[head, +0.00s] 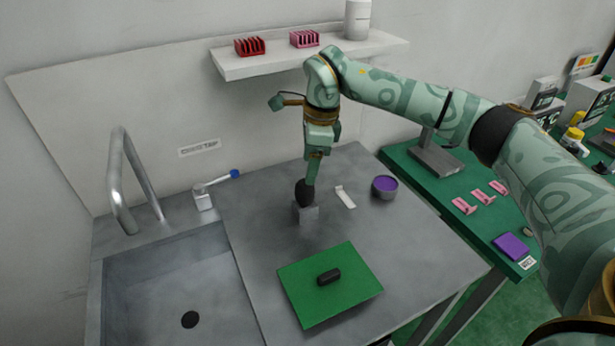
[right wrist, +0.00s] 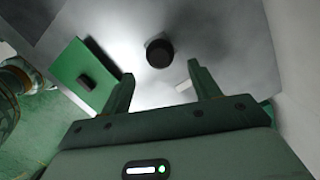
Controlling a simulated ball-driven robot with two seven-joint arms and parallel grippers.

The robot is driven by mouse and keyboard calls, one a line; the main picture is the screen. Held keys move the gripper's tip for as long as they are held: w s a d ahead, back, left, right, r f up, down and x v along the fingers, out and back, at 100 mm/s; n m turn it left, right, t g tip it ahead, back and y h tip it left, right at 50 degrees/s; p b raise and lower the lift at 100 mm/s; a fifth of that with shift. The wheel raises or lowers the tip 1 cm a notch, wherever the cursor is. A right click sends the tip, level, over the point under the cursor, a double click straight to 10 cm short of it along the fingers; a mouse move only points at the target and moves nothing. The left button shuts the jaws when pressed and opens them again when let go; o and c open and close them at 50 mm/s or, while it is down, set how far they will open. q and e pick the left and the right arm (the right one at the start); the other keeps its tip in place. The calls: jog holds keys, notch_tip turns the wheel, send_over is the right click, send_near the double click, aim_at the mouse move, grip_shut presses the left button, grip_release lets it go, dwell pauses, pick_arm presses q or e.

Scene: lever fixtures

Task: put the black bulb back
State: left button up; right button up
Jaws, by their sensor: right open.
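The black bulb (head: 304,194) sits upright on a small grey block (head: 308,214) on the grey worktop. In the right wrist view the bulb shows as a dark round shape (right wrist: 159,53), just past and between my fingertips. My right gripper (head: 311,178) points down from above at the bulb; its open fingers also show in the right wrist view (right wrist: 160,78), apart, with nothing seen held between them. Whether a finger touches the bulb I cannot tell. My left gripper is not in view.
A green mat (head: 302,301) with a black oblong piece (head: 329,277) lies in front. A purple-topped cup (head: 385,187) and a white strip (head: 345,197) lie to the right. A sink (head: 150,290) and blue-tipped lever tap (head: 205,196) are left. A shelf (head: 270,66) hangs behind my arm.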

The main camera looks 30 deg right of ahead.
jog(key=r, duration=0.3)
jog(key=shift+s+d+r, duration=0.1)
jog(key=shift+d+r, duration=0.15)
